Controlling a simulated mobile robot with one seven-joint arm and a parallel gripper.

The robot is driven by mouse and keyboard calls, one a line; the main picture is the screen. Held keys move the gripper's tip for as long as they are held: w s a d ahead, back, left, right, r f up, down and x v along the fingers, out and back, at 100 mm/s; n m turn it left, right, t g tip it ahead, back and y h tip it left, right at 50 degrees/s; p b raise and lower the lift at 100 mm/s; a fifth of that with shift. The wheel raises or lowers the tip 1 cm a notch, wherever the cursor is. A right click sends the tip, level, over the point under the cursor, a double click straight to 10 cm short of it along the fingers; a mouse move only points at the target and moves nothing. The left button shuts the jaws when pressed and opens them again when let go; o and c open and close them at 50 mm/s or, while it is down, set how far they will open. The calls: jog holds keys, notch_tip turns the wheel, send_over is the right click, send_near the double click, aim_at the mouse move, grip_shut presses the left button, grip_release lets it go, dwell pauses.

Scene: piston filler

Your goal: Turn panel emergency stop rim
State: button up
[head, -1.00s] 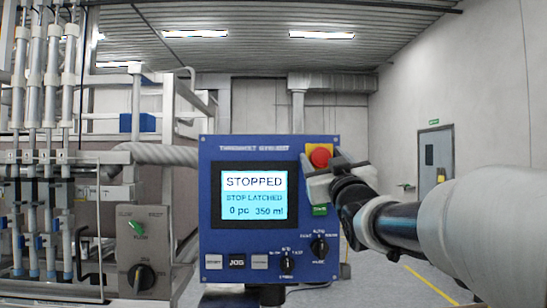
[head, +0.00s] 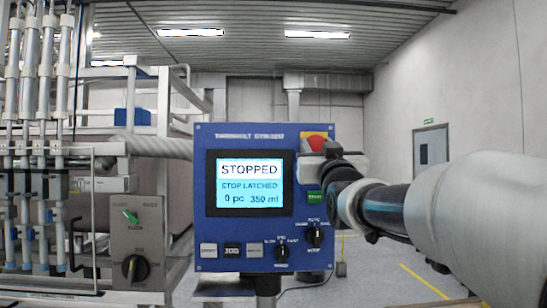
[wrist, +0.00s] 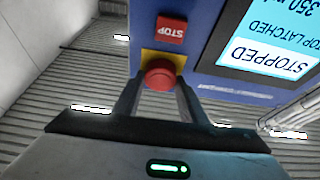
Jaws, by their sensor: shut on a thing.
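The blue control panel (head: 207,190) stands upright, its screen (head: 248,184) reading "STOPPED", "STOP LATCHED", "0 pc 350 ml". The red emergency stop (head: 317,142) on its yellow plate is at the panel's top right, partly covered by my gripper (head: 313,162). In the wrist view the round red emergency stop (wrist: 159,73) sits between the two fingertips of my gripper (wrist: 158,84), one on each side. The gripper is shut on it. The rim's contact with the fingers is mostly hidden.
A red STOP button (wrist: 171,29) is beside the emergency stop in the wrist view. A green button (head: 315,196) and black rotary knobs (head: 314,236) are below on the panel.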

jog(key=shift+f+m+h+b, duration=0.2)
jog(key=shift+m+h+b, duration=0.55)
jog(key=shift+m, duration=0.45)
jog(key=shift+a+r+m+h, duration=0.1)
jog(key=shift+r+m+h, duration=0.1)
jog(key=shift+m+h, duration=0.7)
jog(key=shift+m+g+h+p, duration=0.4)
jog(key=shift+m+h+p, duration=0.4)
jog(key=shift+m, duration=1.4)
jog(key=o, duration=1.1)
jog(key=shift+f, duration=0.1)
